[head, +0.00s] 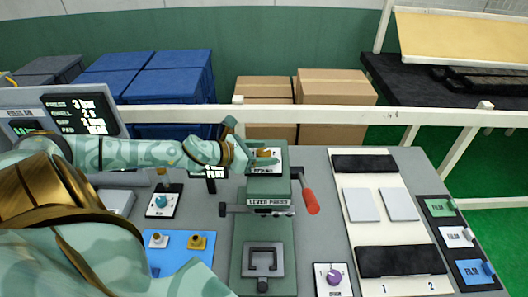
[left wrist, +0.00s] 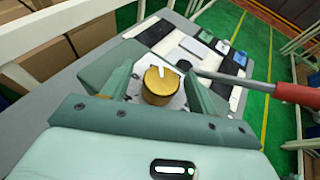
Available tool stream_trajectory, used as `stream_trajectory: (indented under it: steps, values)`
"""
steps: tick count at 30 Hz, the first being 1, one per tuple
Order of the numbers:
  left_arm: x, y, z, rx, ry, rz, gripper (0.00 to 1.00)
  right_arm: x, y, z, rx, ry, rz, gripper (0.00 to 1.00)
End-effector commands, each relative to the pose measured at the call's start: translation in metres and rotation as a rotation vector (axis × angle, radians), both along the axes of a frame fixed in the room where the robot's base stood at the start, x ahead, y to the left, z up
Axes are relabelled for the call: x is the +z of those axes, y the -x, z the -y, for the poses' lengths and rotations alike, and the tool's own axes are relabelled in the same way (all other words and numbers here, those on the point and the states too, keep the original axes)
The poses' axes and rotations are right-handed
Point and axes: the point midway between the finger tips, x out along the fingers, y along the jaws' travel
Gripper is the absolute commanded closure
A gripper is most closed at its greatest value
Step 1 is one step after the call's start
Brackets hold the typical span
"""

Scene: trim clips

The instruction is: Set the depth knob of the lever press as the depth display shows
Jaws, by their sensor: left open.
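The lever press (head: 266,225) is a green machine with a red-handled lever (head: 311,201) on its right side. Its brass knob (head: 263,153) sits on a pale dial plate at the top. In the left wrist view the knob (left wrist: 160,88) shows a white pointer mark pointing toward the far side. My left gripper (left wrist: 156,76) is open, with one finger on each side of the knob; I cannot tell if they touch it. In the head view the gripper (head: 245,148) partly hides the dial. A small dark display (head: 210,172) left of the press is partly covered by my arm and unreadable. My right gripper is not in view.
A larger dark screen (head: 80,114) at left shows several lines of white text, too small to read surely. A purple knob (head: 334,277) and a teal knob (head: 161,200) sit on the bench. A white rail (head: 330,115) runs behind. A white board with pads (head: 375,230) lies right.

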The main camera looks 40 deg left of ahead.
Motion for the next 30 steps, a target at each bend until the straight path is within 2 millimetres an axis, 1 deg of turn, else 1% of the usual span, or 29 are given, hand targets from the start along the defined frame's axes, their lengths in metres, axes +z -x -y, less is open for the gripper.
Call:
stream_trajectory:
  steps: [4,14,15,17,18,19,26,30]
  values:
    - [-0.001,-0.006,0.002,0.0,-0.001,0.001,0.41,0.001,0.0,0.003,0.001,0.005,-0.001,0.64]
    - [-0.003,-0.007,0.003,-0.002,-0.001,-0.001,0.41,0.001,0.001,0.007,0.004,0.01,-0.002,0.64]
    - [-0.003,-0.007,0.003,-0.002,-0.001,-0.001,0.52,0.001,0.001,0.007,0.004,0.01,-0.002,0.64]
    - [-0.003,-0.007,0.003,-0.002,-0.001,-0.001,0.69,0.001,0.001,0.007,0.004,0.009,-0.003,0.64]
    - [-0.003,-0.007,0.003,-0.002,-0.001,-0.001,0.8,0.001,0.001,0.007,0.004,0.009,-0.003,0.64]
    - [-0.003,-0.007,0.003,-0.002,-0.001,-0.001,0.86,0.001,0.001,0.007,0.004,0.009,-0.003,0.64]
    - [-0.002,-0.006,0.004,0.006,0.0,0.0,0.85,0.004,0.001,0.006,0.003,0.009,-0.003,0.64]
    - [0.0,-0.006,0.004,0.041,-0.001,-0.001,0.85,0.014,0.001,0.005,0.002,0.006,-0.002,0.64]
